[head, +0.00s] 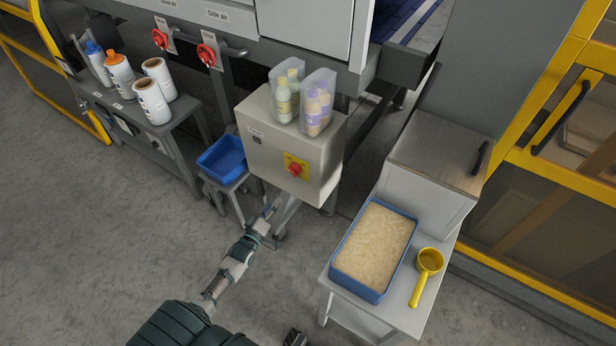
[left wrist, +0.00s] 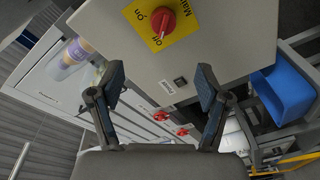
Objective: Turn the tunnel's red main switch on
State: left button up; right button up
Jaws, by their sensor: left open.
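The red main switch (head: 295,170) is a round knob on a yellow plate on the front of a beige control box (head: 262,158). In the left wrist view the switch (left wrist: 163,20) shows near the top, with "Off", "On" and "Main" lettering on its yellow plate (left wrist: 145,22). I cannot tell for sure which mark the knob points to. My left gripper (head: 270,208) is below and slightly left of the switch, apart from it. Its two fingers are spread and empty in the left wrist view (left wrist: 160,82). A small dark part at the head view's bottom edge may be my right gripper (head: 295,338).
Clear holders with bottles (head: 302,100) stand on the box. A blue bin (head: 222,158) is left of it. Two other red knobs (head: 207,54) are behind. A blue tray (head: 345,272) and yellow scoop (head: 428,265) sit on a table at right.

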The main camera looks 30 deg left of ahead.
pick_arm(q)
jog(key=b, duration=0.2)
send_near(292, 173)
jog(key=w, duration=0.1)
jog(key=w+b, duration=0.1)
jog(key=w, duration=0.7)
jog(key=shift+w+a+f+b, duration=0.1)
jog(key=shift+a+f+b, duration=0.05)
jog(key=shift+b, duration=0.15)
jog(key=shift+w+a, duration=0.1)
jog(key=shift+w, duration=0.15)
jog(key=shift+w+a, duration=0.15)
jog(key=shift+a, duration=0.35)
jog(key=shift+d, duration=0.25)
jog(key=c, duration=0.8)
jog(key=shift+d, duration=0.1)
jog(key=c, duration=0.4)
jog(key=shift+o, duration=0.2)
pick_arm(e)
notch_tip(292, 173, up, 11)
jog(key=shift+w+f, duration=0.2)
jog(key=shift+w, duration=0.1)
